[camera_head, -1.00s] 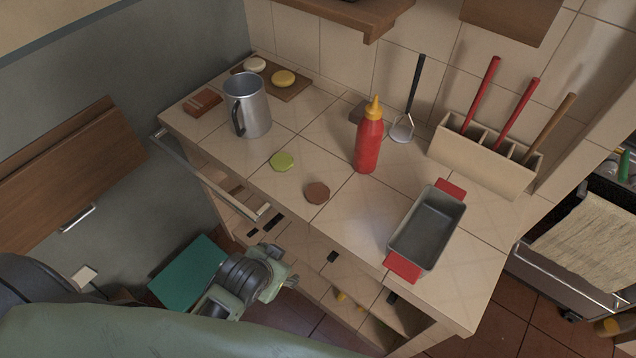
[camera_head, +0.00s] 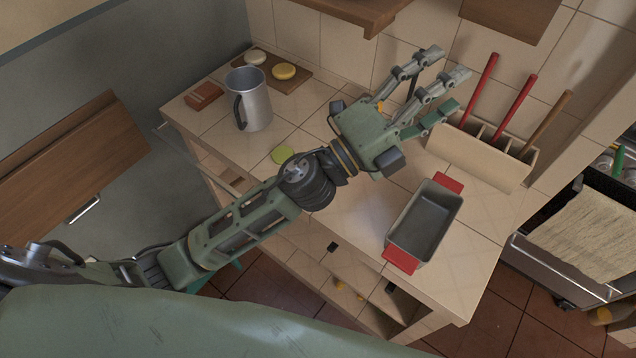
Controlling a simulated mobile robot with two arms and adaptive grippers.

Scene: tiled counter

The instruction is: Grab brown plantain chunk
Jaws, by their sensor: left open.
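The brown round chunk that lay on the counter is hidden now behind my left arm. A green round chunk (camera_head: 283,155) lies on the tiles just left of my wrist. A yellow chunk (camera_head: 284,71) and a pale one (camera_head: 255,57) sit on a brown board (camera_head: 302,78) at the back left. My left gripper (camera_head: 432,88) is open, its fingers spread and pointing to the upper right, above the counter's back part. I see nothing between the fingers. My right gripper is not in view.
A metal mug (camera_head: 250,98) stands at the left. A grey pan with red handles (camera_head: 425,222) sits at the right front. A utensil holder (camera_head: 480,155) stands at the back right.

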